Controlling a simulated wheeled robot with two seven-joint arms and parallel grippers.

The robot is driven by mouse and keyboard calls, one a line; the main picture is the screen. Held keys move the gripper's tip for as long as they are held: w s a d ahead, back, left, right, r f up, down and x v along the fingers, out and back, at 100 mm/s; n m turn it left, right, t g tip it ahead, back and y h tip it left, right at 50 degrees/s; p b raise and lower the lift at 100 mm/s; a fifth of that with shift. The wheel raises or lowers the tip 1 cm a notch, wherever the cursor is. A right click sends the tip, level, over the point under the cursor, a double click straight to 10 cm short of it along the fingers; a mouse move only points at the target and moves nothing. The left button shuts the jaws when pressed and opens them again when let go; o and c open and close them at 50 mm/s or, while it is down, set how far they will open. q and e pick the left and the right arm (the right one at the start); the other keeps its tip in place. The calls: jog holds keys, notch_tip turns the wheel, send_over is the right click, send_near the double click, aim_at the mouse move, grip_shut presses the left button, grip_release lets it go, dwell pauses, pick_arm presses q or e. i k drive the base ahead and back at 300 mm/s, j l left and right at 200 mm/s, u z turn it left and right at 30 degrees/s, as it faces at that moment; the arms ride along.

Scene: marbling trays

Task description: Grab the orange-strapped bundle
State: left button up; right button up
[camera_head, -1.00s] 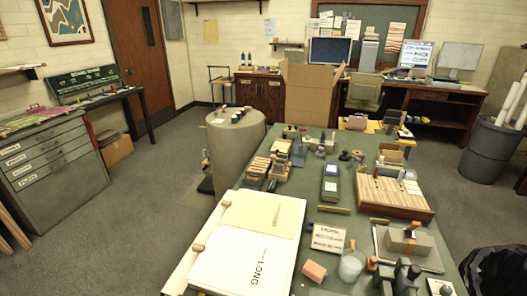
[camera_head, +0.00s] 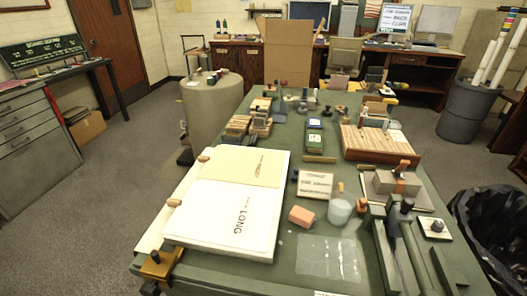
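The orange-strapped bundle (camera_head: 385,184) is a grey block with an orange-brown strap across it. It lies on a pale board (camera_head: 424,206) on the right part of the green table, behind a dark green metal device. An orange piece with a dark top stands up at its back edge; I cannot tell whether it belongs to the strap. Neither of my grippers is in view.
The green table (camera_head: 290,279) holds a large white folder (camera_head: 204,229), a pink block (camera_head: 301,216), a translucent cup (camera_head: 340,210) and a clear sheet (camera_head: 327,262). The dark green device (camera_head: 388,262) stands in front of the bundle. A black-bagged bin (camera_head: 494,222) stands right of the table.

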aim_at(384, 183)
jog(key=z, duration=1.3)
jog(key=k+l+u, duration=0.15)
jog(key=u, duration=0.25)
jog(key=k+l, duration=0.05)
